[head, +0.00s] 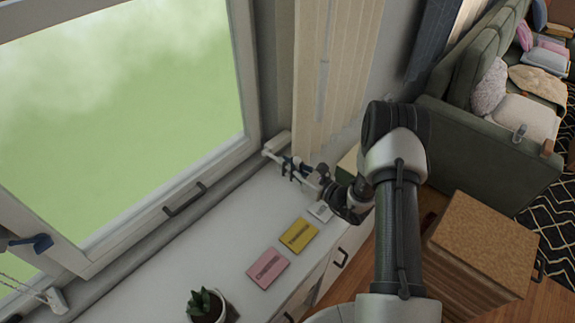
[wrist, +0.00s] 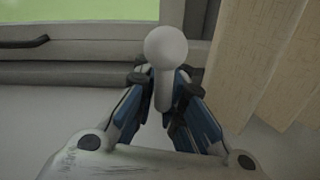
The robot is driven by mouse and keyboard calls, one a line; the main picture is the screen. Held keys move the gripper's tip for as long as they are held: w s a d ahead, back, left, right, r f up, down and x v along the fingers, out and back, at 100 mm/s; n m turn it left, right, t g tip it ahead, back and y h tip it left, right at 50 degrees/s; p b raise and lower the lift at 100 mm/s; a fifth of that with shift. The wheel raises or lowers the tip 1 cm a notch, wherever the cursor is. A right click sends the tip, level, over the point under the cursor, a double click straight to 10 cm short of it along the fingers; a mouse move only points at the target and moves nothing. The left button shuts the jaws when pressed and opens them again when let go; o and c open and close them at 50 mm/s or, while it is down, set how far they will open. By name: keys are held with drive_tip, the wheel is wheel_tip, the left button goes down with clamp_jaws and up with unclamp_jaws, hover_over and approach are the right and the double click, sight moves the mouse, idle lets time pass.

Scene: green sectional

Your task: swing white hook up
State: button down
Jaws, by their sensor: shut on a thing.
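The white hook (wrist: 166,50) shows in the wrist view as a pale stem with a round knob, pointing up in the picture. My gripper (wrist: 163,84) has its dark-tipped blue fingers on both sides of the stem, shut on it. In the head view my gripper (head: 290,168) is at the window-side end of the white counter, below the curtain. The white hook (head: 271,154) shows there only as a small pale end past the fingers. Its mount is hidden or too small to tell.
The window frame (head: 250,75) and its dark handle (head: 184,199) are to the left. A beige curtain (head: 335,70) hangs close beside my gripper. A yellow item (head: 299,235), a pink item (head: 268,268) and a potted plant (head: 207,306) are on the counter (head: 225,245).

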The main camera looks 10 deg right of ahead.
drive_tip(key=r+p, duration=0.1)
drive_tip(key=r+g+h+p, duration=0.1)
drive_tip(key=p, duration=0.1)
drive_tip(key=r+g+p, duration=0.1)
drive_tip(key=shift+w+a+r+h+p, duration=0.1)
drive_tip(key=shift+w+r+h+p, duration=0.05)
drive_tip(key=shift+w+h+p, duration=0.2)
drive_tip(key=shift+w+a+r+g+h+p, duration=0.15)
drive_tip(key=shift+r+g+h+p, duration=0.2)
drive_tip(key=shift+g+p, duration=0.25)
drive_tip(key=shift+w+a+r+g+h+p, duration=0.1)
drive_tip(key=shift+r+g+h+p, duration=0.25)
drive_tip(key=shift+p, duration=0.3)
drive_tip(key=shift+w+a+r+g+h+p, duration=0.15)
drive_tip(key=shift+w+r+g+h+p, duration=0.3)
drive_tip(key=shift+g+p, duration=0.45)
drive_tip(key=shift+s, duration=0.15)
